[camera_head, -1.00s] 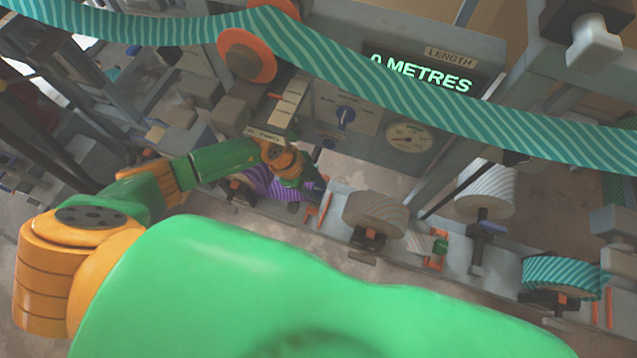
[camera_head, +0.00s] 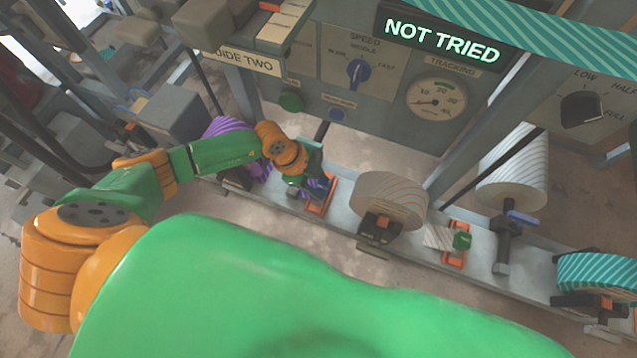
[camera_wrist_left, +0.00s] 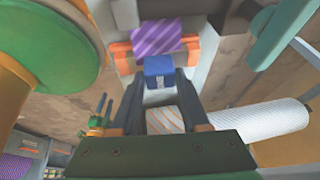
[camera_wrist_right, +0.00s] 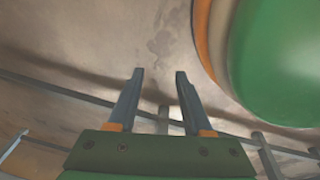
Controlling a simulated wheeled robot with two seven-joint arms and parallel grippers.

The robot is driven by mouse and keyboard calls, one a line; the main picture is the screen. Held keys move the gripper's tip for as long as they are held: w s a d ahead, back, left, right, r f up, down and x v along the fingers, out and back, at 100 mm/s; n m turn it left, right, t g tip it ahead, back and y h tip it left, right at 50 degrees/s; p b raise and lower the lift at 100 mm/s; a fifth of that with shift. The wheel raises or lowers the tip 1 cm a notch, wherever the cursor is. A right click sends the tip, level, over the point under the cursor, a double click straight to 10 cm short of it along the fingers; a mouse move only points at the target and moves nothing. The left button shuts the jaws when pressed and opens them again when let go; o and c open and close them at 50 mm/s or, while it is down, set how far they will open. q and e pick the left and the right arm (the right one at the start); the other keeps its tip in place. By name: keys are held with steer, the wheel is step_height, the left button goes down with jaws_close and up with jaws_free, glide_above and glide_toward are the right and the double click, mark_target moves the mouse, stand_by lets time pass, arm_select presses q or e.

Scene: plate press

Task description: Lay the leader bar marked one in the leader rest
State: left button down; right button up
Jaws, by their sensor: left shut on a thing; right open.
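My left gripper (camera_head: 318,188) is shut on a blue block-shaped bar (camera_wrist_left: 158,70), which shows between its fingers in the left wrist view. A small pale mark on the bar is too small to read. A purple striped strip (camera_wrist_left: 157,38) lies just beyond the bar, between orange brackets (camera_wrist_left: 190,44) of a rest. The orange rest also shows beside the gripper in the head view (camera_head: 329,190). Whether the bar touches the rest is hard to tell. My right gripper (camera_wrist_right: 160,75) is open and empty, over bare floor.
On the same rail are a purple roll (camera_head: 228,128), an orange-striped roll (camera_head: 392,195), a green bar (camera_head: 462,240) in another orange rest, and a teal roll (camera_head: 597,272). A white roll (camera_head: 515,165) stands behind. The control panel (camera_head: 390,75) rises above; its display (camera_head: 442,40) reads NOT TRIED.

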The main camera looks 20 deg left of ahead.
arm_select(q)
steer(key=shift+c, duration=1.6)
jaws_free()
arm_select(e)
steer(key=shift+a, duration=0.15)
arm_select(q)
steer(key=shift+a+r+p, duration=0.15)
steer(key=shift+r+p, duration=0.15)
steer(key=shift+r, duration=0.05)
steer(key=p+v, duration=0.2)
steer(key=v, duration=0.4)
steer(key=shift+r+p, duration=0.15)
steer(key=shift+p, duration=0.2)
arm_select(e)
steer(key=s+a+r, duration=0.2)
steer(key=r, duration=0.1)
steer(key=shift+a, duration=0.1)
arm_select(q)
steer(key=shift+a, duration=0.1)
